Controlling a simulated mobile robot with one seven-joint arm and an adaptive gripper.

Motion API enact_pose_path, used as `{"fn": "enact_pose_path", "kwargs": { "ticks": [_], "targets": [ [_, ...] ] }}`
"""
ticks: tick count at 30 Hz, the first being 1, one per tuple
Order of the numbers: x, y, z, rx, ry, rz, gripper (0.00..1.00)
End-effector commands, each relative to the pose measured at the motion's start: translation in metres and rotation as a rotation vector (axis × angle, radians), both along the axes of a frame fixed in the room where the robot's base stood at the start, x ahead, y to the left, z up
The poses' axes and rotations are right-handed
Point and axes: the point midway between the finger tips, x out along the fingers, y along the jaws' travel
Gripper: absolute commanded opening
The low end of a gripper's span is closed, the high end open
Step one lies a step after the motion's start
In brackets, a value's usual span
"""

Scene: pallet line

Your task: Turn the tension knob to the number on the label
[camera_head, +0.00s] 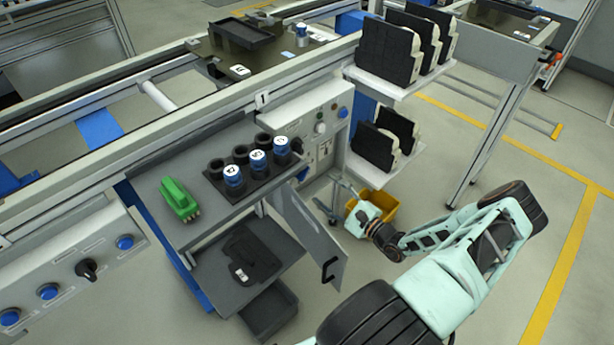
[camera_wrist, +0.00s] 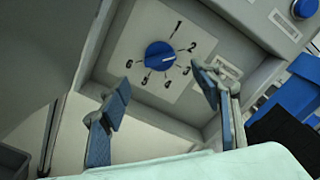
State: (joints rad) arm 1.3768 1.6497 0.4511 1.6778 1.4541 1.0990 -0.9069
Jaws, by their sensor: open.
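The blue tension knob (camera_wrist: 160,55) sits on a pale square dial plate in the wrist view, ringed by the numbers 1 to 6. A small white mark on the knob faces right, roughly between 2 and 3. My gripper (camera_wrist: 160,92) is open, with one finger on each side below the knob and apart from it. Nothing is between the fingers. A small label strip (camera_wrist: 228,67) is right of the dial; its print is too small to read. In the head view, my gripper (camera_head: 341,187) is low beside the workbench, in front of the control panel (camera_head: 300,118).
A blue button (camera_wrist: 305,9) is at the upper right of the panel. In the head view, the bench holds a green connector-like part (camera_head: 180,199) and a dark rack (camera_head: 262,177) with blue-and-white cylinders. A grey door (camera_head: 312,240) stands open left of my gripper. A yellow bin (camera_head: 384,208) is behind it.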

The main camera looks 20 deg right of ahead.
Motion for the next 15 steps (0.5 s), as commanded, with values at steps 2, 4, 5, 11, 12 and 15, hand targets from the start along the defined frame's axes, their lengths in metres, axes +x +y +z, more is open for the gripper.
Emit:
{"fn": "enact_pose_path", "kwargs": {
  "ticks": [2, 4, 5, 11, 12, 15],
  "targets": [
    [0.014, 0.007, 0.000, 0.000, -0.002, 0.004, 0.58],
    [0.027, 0.012, -0.001, 0.000, -0.002, 0.004, 0.58],
    [0.033, 0.014, -0.001, 0.000, -0.001, 0.004, 0.58],
    [0.065, 0.025, -0.001, -0.002, -0.001, 0.004, 0.58],
    [0.070, 0.026, -0.001, -0.003, -0.001, 0.003, 0.58],
    [0.079, 0.029, -0.001, -0.002, 0.000, 0.002, 0.58]
  ]
}}
